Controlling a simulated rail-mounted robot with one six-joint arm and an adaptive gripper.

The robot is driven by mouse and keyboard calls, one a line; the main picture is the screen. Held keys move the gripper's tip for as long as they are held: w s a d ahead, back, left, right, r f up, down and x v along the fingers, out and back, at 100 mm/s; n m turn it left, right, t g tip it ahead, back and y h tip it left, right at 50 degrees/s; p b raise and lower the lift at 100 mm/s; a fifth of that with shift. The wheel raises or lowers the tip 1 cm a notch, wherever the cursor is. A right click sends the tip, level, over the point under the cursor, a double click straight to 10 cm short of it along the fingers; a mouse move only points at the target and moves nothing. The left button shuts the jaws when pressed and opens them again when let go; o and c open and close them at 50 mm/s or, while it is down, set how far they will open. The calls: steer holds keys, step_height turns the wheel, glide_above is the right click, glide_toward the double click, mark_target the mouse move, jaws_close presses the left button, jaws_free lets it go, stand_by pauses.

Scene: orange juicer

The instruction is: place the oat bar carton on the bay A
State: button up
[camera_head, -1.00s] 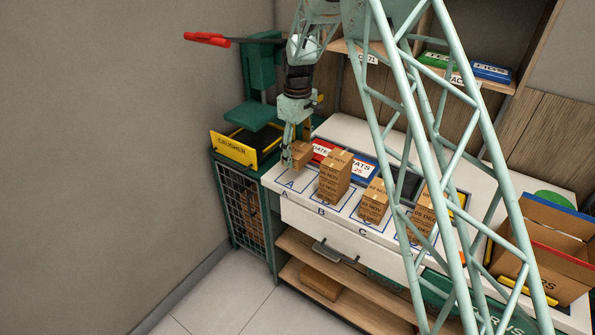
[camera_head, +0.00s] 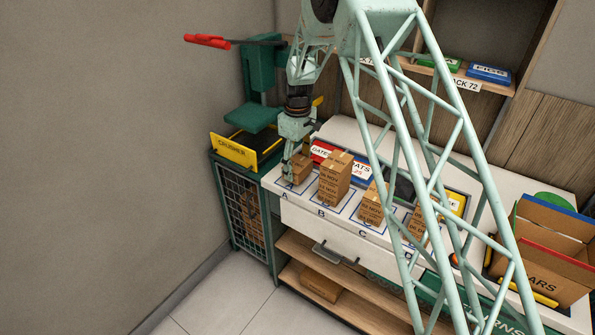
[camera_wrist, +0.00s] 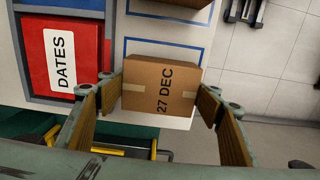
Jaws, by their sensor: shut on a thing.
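A small brown carton (camera_head: 301,168) is between the fingers of my gripper (camera_head: 293,162), at bay A (camera_head: 284,184) on the left end of the white counter. In the wrist view the carton (camera_wrist: 160,88) shows a "27 DEC" print and a tape strip, with the wood-coloured finger pads of my gripper (camera_wrist: 160,96) on both sides. The carton looks upright. It covers most of bay A's blue outline, and I cannot tell whether its base touches the counter. The product name on it is not legible.
A taller carton (camera_head: 335,178) stands close by in bay B, another carton (camera_head: 373,204) in bay C. A red DATES tray (camera_wrist: 65,55) lies behind. The green crusher (camera_head: 252,100) stands to the left. An open box (camera_head: 545,262) is at far right.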

mark_target(298, 163)
steer(key=shift+f, duration=0.95)
steer(key=shift+f, duration=0.15)
steer(key=o, duration=0.9)
steer(key=shift+o, duration=0.2)
step_height(298, 163, up, 12)
steer(key=shift+f, duration=0.1)
steer(key=shift+r, duration=0.25)
steer(key=shift+r, duration=0.1)
stand_by(0.3)
